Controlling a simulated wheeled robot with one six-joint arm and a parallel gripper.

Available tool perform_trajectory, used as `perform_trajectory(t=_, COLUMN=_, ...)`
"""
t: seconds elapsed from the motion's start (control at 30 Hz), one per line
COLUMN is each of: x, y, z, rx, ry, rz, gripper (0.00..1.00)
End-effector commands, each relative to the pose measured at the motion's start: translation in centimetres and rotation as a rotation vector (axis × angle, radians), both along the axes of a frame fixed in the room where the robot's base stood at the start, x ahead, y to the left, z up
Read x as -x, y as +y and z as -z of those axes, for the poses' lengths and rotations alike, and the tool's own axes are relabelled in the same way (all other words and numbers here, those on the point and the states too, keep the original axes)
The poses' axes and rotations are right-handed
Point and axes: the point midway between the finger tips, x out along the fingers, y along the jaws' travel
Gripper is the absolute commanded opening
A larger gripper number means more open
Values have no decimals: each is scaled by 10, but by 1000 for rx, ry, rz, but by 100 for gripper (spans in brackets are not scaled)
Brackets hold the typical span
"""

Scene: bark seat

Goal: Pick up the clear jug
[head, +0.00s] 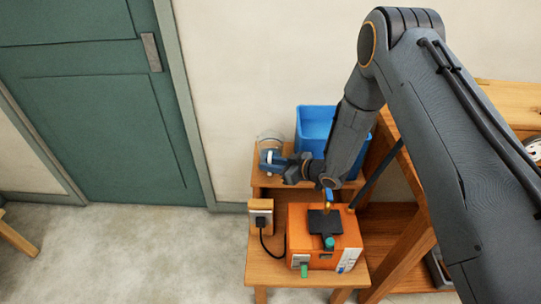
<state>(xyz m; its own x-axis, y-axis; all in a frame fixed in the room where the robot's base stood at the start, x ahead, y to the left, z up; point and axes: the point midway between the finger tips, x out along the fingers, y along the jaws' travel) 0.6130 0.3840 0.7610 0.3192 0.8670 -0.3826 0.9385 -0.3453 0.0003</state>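The clear jug (270,138) stands on the upper wooden shelf, to the left of a blue bin. Only its pale, see-through upper part shows clearly. My gripper (270,160) is at the end of my arm, which reaches down and to the left, and it overlaps the jug's lower part in the head view. The fingers are small and partly merged with the jug, so I cannot tell whether they are open or shut, or touch it.
The blue bin (315,122) stands just right of the jug, against the wall. In front, an orange box (297,226) with a dark top sits on a lower wooden surface (262,268), beside a socket block (261,212) with a black cable. A green door (95,110) is left.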

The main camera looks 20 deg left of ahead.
Motion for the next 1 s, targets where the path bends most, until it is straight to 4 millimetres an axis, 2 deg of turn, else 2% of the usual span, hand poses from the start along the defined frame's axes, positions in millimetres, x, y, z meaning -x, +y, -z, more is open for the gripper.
perform_trajectory(t=0.07, x=0, y=0, z=0, rx=0, ry=0, rz=0, gripper=21)
perform_trajectory(t=0.2, x=0, y=0, z=0, rx=0, ry=0, rz=0, gripper=0)
perform_trajectory(t=0.67, x=-1, y=0, z=-3, rx=-1, ry=-2, rz=1, gripper=0)
perform_trajectory(t=0.83, x=-1, y=0, z=-12, rx=-1, ry=-3, rz=0, gripper=0)
perform_trajectory(t=1.0, x=-1, y=0, z=-30, rx=-2, ry=-4, rz=0, gripper=0)
